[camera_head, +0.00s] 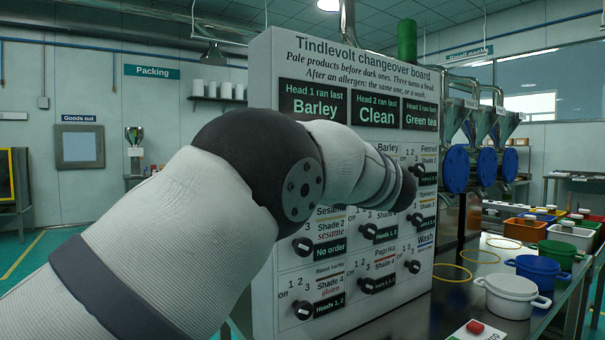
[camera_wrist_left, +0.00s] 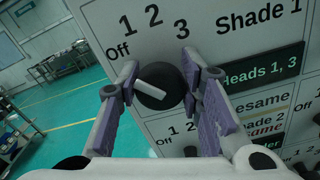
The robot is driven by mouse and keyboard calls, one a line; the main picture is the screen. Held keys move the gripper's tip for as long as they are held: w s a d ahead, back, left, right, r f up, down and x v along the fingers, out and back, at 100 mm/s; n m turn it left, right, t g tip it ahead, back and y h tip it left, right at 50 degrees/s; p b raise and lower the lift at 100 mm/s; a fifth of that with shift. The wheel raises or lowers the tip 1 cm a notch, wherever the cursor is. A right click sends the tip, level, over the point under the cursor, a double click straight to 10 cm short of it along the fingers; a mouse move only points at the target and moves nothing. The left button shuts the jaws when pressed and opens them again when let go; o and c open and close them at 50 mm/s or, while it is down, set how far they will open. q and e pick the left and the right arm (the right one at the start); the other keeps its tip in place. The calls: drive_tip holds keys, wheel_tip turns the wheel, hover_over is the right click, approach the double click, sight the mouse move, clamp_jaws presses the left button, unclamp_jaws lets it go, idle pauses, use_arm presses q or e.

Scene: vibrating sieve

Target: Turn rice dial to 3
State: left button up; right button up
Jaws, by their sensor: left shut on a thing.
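The white changeover board (camera_head: 262,120) stands in front of me in the head view. My left arm reaches across it and hides the upper left dials and my left gripper there. In the left wrist view, my left gripper (camera_wrist_left: 159,84) is shut on a round black dial (camera_wrist_left: 174,101), one finger on each side. The dial has a white pointer bar that slants toward the upper left, on the Off side. Off, 1, 2 and 3 arc above it, beside "Shade 1" and "Heads 1, 3". Its product name is outside the view. My right gripper is not in view.
The sesame dial (camera_head: 302,246) is below the held one, with other dials on the board, such as the paprika dial (camera_head: 367,285). A bench at the right holds a white pot (camera_head: 510,297), a blue pot (camera_head: 538,272) and a red button (camera_head: 475,327).

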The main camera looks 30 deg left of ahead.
use_arm(q)
drive_tip(key=m, duration=0.4)
drive_tip(key=shift+m+p, duration=0.3)
drive_tip(key=shift+p, duration=0.1)
drive_tip(key=m, duration=0.5)
drive_tip(key=shift+w+f, duration=0.1)
drive_tip(key=m, duration=0.6)
drive_tip(key=shift+f+p, duration=0.15)
drive_tip(key=shift+p, duration=0.2)
drive_tip(key=shift+m, duration=2.2)
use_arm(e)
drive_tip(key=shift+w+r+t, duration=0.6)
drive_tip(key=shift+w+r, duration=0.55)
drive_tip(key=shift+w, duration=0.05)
use_arm(q)
drive_tip(key=shift+f, duration=0.1)
drive_tip(key=o, duration=1.1)
drive_tip(key=shift+o, duration=0.2)
drive_tip(key=shift+d, duration=0.1)
